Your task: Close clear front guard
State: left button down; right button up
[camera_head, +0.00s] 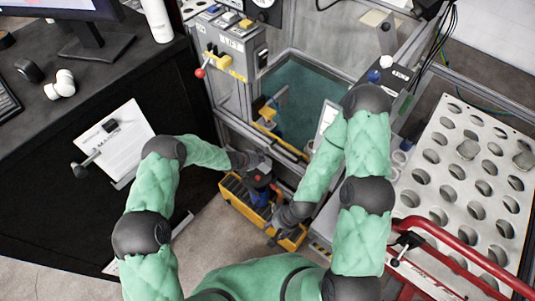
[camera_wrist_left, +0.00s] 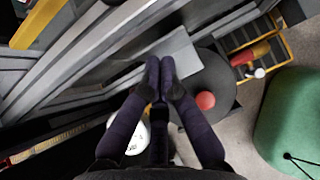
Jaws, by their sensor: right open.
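The gantry enclosure has metal framing and see-through panels, with a teal-tinted panel or floor (camera_head: 300,100) at its middle. I cannot tell which pane is the clear front guard or how far it stands open. My left gripper (camera_head: 262,170) is low at the enclosure's front edge. In the left wrist view its dark fingers (camera_wrist_left: 160,65) meet at the tips beside grey metal rails, with nothing clearly between them. My right gripper (camera_head: 277,233) is lower, over the yellow crate, small and partly hidden by its wrist; it is open.
A yellow crate (camera_head: 232,188) with dark contents sits below the enclosure. A control box (camera_head: 228,48) with a red-knobbed lever stands at the left. A perforated white rack (camera_head: 455,170) and red rail (camera_head: 450,238) are at the right.

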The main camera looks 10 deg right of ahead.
pick_arm(q)
jog(key=b+x, duration=0.1)
jog(key=x, duration=0.3)
jog(key=shift+d+f, duration=0.15)
jog(key=shift+f, duration=0.15)
jog(key=r, duration=0.1)
jog(key=d+r, duration=0.1)
jog(key=shift+w+r, duration=0.35)
jog(key=shift+w+d+r, duration=0.15)
jog(key=shift+d+r, duration=0.1)
jog(key=shift+r, duration=0.35)
jog(key=shift+r, duration=0.1)
notch_tip(320, 180, up, 34)
jog(key=p, duration=2.3)
jog(key=shift+f, duration=0.3)
